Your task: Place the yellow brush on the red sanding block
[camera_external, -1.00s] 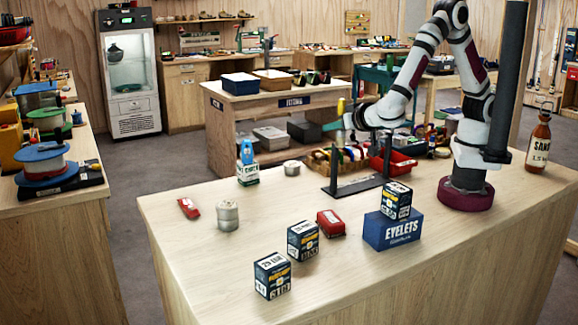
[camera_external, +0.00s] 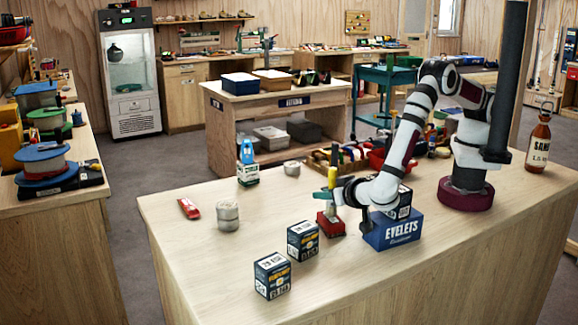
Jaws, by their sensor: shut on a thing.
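My gripper (camera_external: 336,194) is shut on the yellow brush (camera_external: 332,178). The brush stands roughly upright in the jaws, its yellow end on top. The red sanding block (camera_external: 330,226) lies on the wooden table directly below the brush. The brush's lower end is close to the block's top; I cannot tell whether they touch. My jaws and a green part hide some of the brush.
The blue Eyelets box (camera_external: 393,231), with a small carton (camera_external: 400,204) on it, stands right of the block, close to my arm. Another carton (camera_external: 303,240) stands front left of the block. The table's left part is clear around a grey tin (camera_external: 228,215) and a red item (camera_external: 188,208).

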